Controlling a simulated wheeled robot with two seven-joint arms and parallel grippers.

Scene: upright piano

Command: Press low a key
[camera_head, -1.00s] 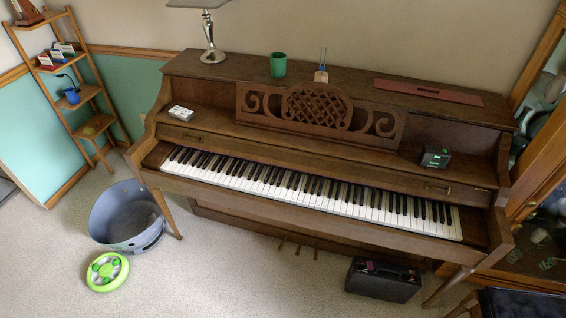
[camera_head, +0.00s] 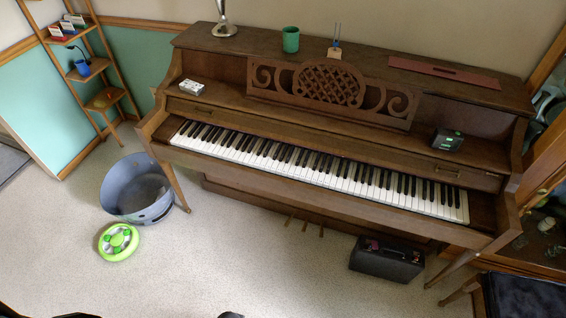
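An upright brown piano (camera_head: 330,215) stands across the middle of the head view, its lid open. Its keyboard (camera_head: 310,165) runs from the left end, slightly downward to the right end, with white and black keys all in plain view. The low keys (camera_head: 190,133) are at the left end. No key looks pressed at this size. Neither gripper can be made out. Only small dark shapes show at the bottom edge, too cut off to identify.
A dark-topped stool (camera_head: 520,296) is at lower right. Carpet (camera_head: 260,270) in front is clear.

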